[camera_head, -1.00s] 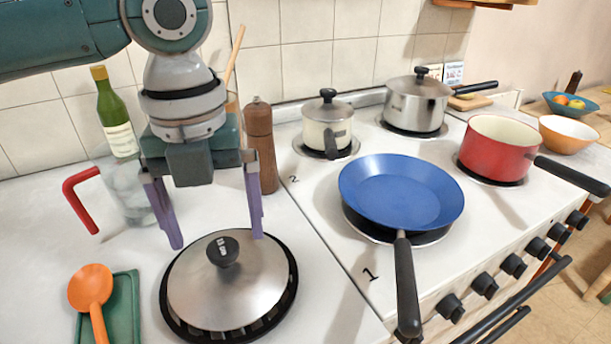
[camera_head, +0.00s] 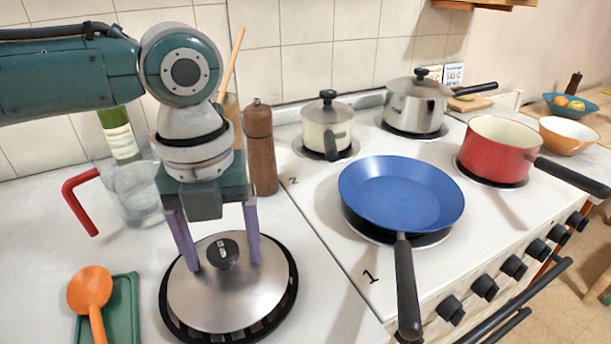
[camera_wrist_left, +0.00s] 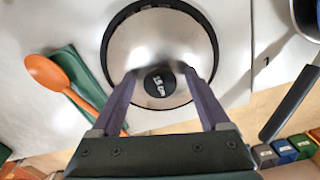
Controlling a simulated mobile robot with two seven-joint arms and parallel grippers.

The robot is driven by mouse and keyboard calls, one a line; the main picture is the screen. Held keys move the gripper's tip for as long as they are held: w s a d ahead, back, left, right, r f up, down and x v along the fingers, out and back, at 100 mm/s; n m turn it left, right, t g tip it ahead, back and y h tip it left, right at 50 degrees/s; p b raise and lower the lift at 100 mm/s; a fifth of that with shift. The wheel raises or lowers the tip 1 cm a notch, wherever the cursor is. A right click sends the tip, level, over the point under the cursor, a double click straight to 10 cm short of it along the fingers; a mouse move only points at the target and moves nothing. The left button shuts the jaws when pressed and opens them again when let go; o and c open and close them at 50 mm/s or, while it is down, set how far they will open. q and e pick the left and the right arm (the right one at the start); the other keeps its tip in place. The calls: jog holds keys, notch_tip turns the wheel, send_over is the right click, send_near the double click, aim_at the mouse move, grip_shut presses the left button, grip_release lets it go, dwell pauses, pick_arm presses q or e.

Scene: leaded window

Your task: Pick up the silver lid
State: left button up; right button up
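The silver lid (camera_head: 200,295) with its round black knob (camera_head: 224,253) lies on a black round rack or trivet (camera_head: 285,309) on the counter left of the stove. My left gripper (camera_head: 225,267) is open above the lid, its two purple fingers pointing down on either side of the knob. In the left wrist view the lid (camera_wrist_left: 150,50) fills the upper middle, and the knob (camera_wrist_left: 159,82) lies between the open fingertips. The fingers look apart from the knob. My right gripper is not in view.
A blue pan (camera_head: 400,190) is on the front burner, its black handle reaching toward the counter. An orange spoon (camera_head: 90,290) rests on a green tray at left.

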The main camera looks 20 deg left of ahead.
pick_arm(q)
jog(key=shift+s+a+f, duration=0.1)
jog(key=shift+s+f, duration=0.05)
jog(key=shift+f, duration=0.15)
grip_shut()
jog(key=shift+r, duration=0.1)
